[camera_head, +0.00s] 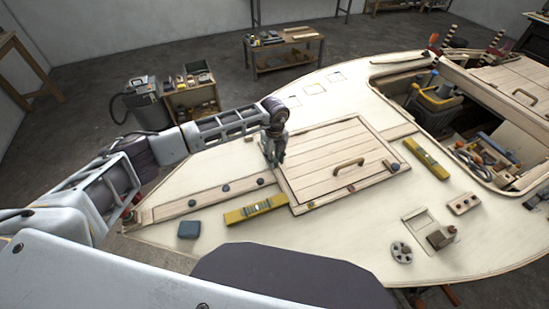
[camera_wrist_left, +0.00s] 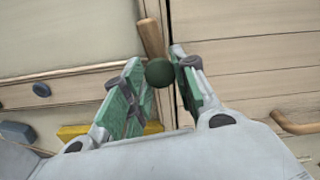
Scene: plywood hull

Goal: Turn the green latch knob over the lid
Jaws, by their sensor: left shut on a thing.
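The lid (camera_head: 325,150) is a planked wooden panel with a curved handle, set in the pale plywood deck; it also fills the right of the left wrist view (camera_wrist_left: 240,50). The round dark green latch knob (camera_wrist_left: 159,72) sits by the lid's left edge, on a short wooden latch bar (camera_wrist_left: 151,38). The bar points up in the left wrist view, roughly along that edge. My left gripper (camera_head: 277,160) is down at the lid's left edge, its green-padded fingers either side of the knob and shut on it. In the head view the gripper hides the knob. My right gripper is out of view.
Yellow levels (camera_head: 255,210) and (camera_head: 425,158) lie near the lid. A blue block (camera_head: 189,229), a grey disc (camera_head: 401,251) and a wooden block with holes (camera_head: 464,204) lie on the deck. An open hatch (camera_head: 400,82) with tools is at right.

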